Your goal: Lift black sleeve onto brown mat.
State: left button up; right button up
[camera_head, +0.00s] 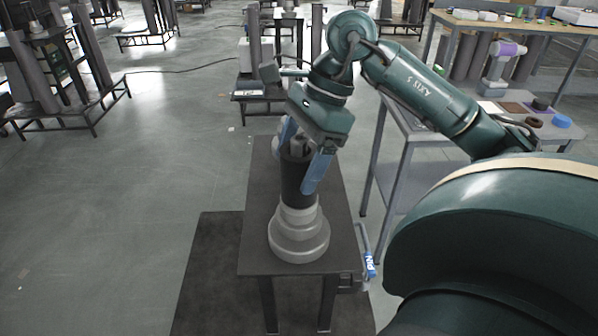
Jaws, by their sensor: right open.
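The black sleeve (293,186) stands upright on a grey stepped base (299,237) on a small dark table (262,255). My right gripper (299,163) comes down from above, with its blue fingers on either side of the sleeve's upper part. The fingers are open; whether either touches the sleeve I cannot tell. The gripper body hides part of the sleeve's top. What looks like the brown mat (514,107) lies flat on the grey table at the right, small in view. My left gripper is not in view.
The grey table (415,130) at the right also carries a black ring (541,104), a dark red ring (533,122), a blue ring (562,120) and a grey stand with a purple ring (508,48). A blue-handled clamp (370,264) juts from the small table's edge.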

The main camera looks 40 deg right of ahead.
jog(key=shift+a+f, duration=0.25)
jog(key=shift+f, duration=0.45)
jog(key=shift+c, duration=0.5)
jog(key=shift+w+r, duration=0.1)
jog(key=c, duration=1)
